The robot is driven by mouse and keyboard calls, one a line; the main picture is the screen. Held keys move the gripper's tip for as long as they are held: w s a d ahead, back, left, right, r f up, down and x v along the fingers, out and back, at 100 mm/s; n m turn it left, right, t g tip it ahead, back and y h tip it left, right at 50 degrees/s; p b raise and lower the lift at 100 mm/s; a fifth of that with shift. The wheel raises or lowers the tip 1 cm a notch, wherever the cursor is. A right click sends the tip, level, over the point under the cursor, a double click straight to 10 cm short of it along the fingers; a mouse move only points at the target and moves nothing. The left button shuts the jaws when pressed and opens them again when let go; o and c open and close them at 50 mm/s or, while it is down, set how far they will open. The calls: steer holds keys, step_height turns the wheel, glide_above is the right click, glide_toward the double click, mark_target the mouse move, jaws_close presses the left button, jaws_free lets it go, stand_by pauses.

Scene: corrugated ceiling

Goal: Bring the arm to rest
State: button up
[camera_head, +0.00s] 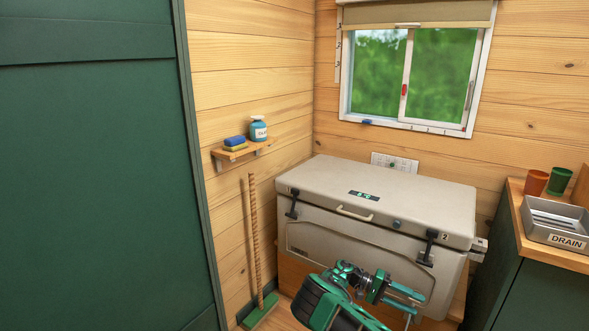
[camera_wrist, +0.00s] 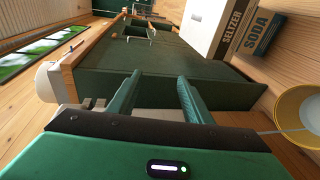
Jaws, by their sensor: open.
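My gripper (camera_head: 408,302) is low in front of the pale cooler chest in the head view, at the end of my green and dark arm. In the wrist view my gripper (camera_wrist: 160,78) has its two green fingers apart, with nothing between them. The fingers face the side of a dark green cabinet (camera_wrist: 165,55) with a wooden top edge. From these frames I cannot tell the exact gap to the cabinet.
The cooler chest (camera_head: 385,190), lid down, stands under the window (camera_head: 415,75). A broom (camera_head: 254,240) leans at left by a green door (camera_head: 90,160). A counter at right holds a drain tray (camera_head: 550,220) and two cups. Seltzer and soda boxes (camera_wrist: 232,28) show in the wrist view.

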steer(key=s+d+r+m+y, duration=0.1)
steer(key=s+d+r+y, duration=0.35)
steer(key=r, duration=0.35)
steer(key=s+d+r+m+y, duration=0.1)
steer(key=s+d+r+y, duration=0.2)
steer(key=s+r, duration=0.45)
steer(key=s+d+r+m+y, duration=0.1)
steer(key=s+d+r+y, duration=0.25)
steer(key=r, duration=0.55)
steer(key=s+a+r+t+y, duration=0.1)
steer(key=s+a+r+t, duration=0.1)
steer(key=s, duration=0.7)
steer(key=s+a+r+n+t+y, duration=0.1)
steer(key=s+a+r, duration=0.3)
steer(key=s, duration=0.5)
steer(key=s+a+r+t+y, duration=0.1)
steer(key=s+a+r+t, duration=0.3)
steer(key=s, duration=0.5)
steer(key=shift+n+y, duration=0.3)
steer(key=shift+n, duration=0.1)
steer(key=shift+w+f, duration=0.2)
steer(key=shift+w, duration=0.4)
